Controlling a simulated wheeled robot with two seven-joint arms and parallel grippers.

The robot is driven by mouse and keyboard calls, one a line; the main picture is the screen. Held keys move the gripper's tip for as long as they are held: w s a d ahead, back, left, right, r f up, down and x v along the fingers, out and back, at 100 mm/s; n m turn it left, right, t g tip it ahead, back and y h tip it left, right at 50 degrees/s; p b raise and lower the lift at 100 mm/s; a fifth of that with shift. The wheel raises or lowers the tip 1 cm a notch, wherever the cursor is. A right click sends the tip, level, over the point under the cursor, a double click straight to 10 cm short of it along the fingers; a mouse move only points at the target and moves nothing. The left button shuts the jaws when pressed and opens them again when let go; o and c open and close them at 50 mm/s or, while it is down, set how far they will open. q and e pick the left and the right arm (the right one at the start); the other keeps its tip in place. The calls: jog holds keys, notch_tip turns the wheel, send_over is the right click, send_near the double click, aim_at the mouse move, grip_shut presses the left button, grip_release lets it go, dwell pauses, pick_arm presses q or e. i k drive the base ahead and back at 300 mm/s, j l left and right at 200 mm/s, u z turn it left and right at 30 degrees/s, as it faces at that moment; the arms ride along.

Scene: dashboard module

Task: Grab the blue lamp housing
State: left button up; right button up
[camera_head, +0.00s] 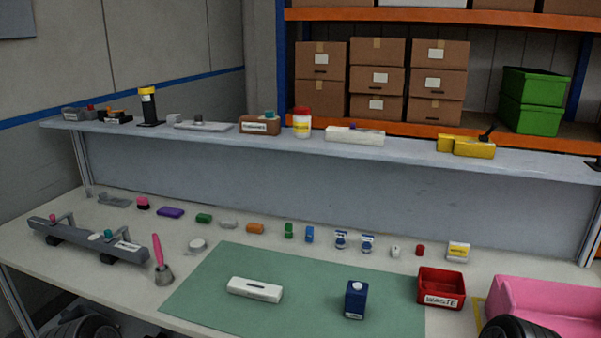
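A small blue block (309,234), which looks like the blue lamp housing, stands upright in the row of small parts along the back of the table. A green part (289,230) stands just left of it, and a blue-and-white part (341,239) stands to its right. A larger dark blue container (356,299) with a white cap and a label stands on the green mat (215,290). Neither gripper is in view; only dark rounded parts, apparently of my arms, show at the bottom left and bottom right edges. Nothing touches the blue block.
A white module (255,290) lies on the mat. A red waste bin (441,287) and a pink box (545,308) are at the right. A grey fixture (85,240) and a pink-handled brush (161,262) are at the left. A loaded shelf (220,133) runs above the table's back.

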aim_at(356, 298)
jog(key=i+j, duration=0.1)
jog(key=j, duration=0.95)
jog(key=i+j+z, duration=0.1)
jog(key=j+z, duration=0.2)
jog(key=z, duration=1.55)
